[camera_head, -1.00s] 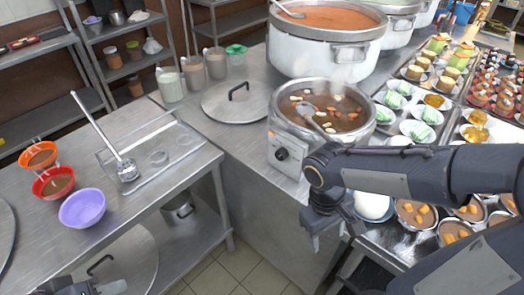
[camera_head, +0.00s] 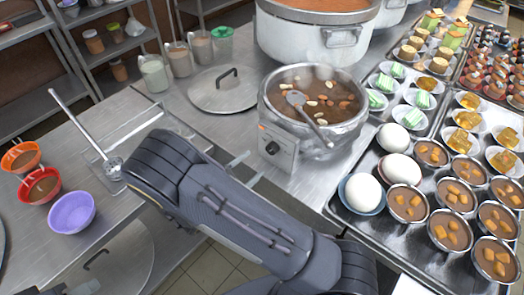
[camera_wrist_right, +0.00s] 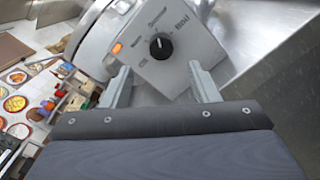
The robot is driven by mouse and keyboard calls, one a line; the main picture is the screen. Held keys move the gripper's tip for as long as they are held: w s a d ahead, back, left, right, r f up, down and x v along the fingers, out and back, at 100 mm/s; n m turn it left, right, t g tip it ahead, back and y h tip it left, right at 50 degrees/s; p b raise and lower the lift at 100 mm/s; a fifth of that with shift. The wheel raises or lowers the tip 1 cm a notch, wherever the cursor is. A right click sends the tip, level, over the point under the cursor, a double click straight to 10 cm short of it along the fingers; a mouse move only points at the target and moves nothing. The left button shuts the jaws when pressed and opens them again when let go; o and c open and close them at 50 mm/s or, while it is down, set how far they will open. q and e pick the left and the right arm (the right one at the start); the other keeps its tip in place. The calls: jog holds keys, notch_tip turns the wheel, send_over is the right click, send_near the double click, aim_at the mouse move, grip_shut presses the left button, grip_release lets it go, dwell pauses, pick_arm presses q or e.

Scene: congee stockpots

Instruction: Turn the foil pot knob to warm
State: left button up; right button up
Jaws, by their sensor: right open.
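The foil pot (camera_head: 322,125) stands on the steel counter, wrapped in crinkled silver foil and filled with brown soup; a ladle (camera_head: 305,108) rests in it. Its control box (camera_head: 283,150) faces the front left and carries a black knob (camera_head: 272,147).
An orange light (camera_wrist_right: 117,48) sits beside the knob. A large white stockpot (camera_head: 318,38) stands behind. A lid (camera_head: 230,92) lies to the left. A tray (camera_head: 345,215) of eggs and filled cups is on the right. Bowls (camera_head: 72,212) stand on the left table.

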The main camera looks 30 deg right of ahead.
aim_at(270, 151)
jog(key=p+x, duration=0.1)
jog(key=x, duration=0.5)
jog(key=shift+w+d, duration=0.1)
jog(key=shift+d, duration=0.25)
jog(key=c, duration=1)
